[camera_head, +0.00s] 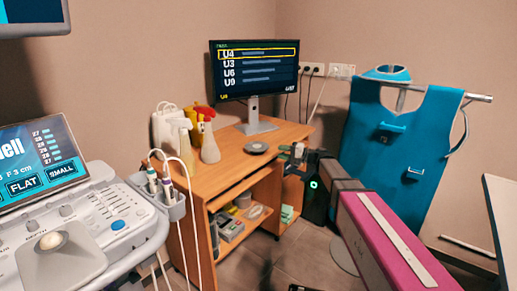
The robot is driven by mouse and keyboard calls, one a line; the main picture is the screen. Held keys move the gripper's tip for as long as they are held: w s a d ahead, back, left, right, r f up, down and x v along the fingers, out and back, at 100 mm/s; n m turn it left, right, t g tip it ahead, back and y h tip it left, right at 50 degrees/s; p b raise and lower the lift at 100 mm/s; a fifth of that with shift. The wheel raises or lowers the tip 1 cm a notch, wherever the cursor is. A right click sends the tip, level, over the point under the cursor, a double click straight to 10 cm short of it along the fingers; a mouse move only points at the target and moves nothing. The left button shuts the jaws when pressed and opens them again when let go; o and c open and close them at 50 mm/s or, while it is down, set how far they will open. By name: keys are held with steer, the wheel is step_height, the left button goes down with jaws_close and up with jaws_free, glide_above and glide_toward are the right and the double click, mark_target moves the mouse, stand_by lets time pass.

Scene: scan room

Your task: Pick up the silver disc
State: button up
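The silver disc (256,148) is a small, flat, round grey piece with a darker centre. It lies on the wooden desk top (228,170), in front of the monitor stand. My gripper (287,152) is over the right side of the desk, to the right of the disc and apart from it. Its fingers point left toward the disc. They are small in this view, and I cannot tell whether they are open or shut. I see nothing held between them.
A monitor (254,70) stands behind the disc. Spray bottles (209,145) stand at the desk's left. An ultrasound console (90,235) with probes fills the left foreground. A blue apron (400,140) hangs at right. Desk shelves (232,228) hold small items. The desk top around the disc is clear.

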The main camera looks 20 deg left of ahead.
mark_target(265, 149)
steer(key=a, duration=0.8)
steer(key=shift+w+a+f, duration=0.15)
steer(key=shift+w+a, duration=0.15)
jaws_close()
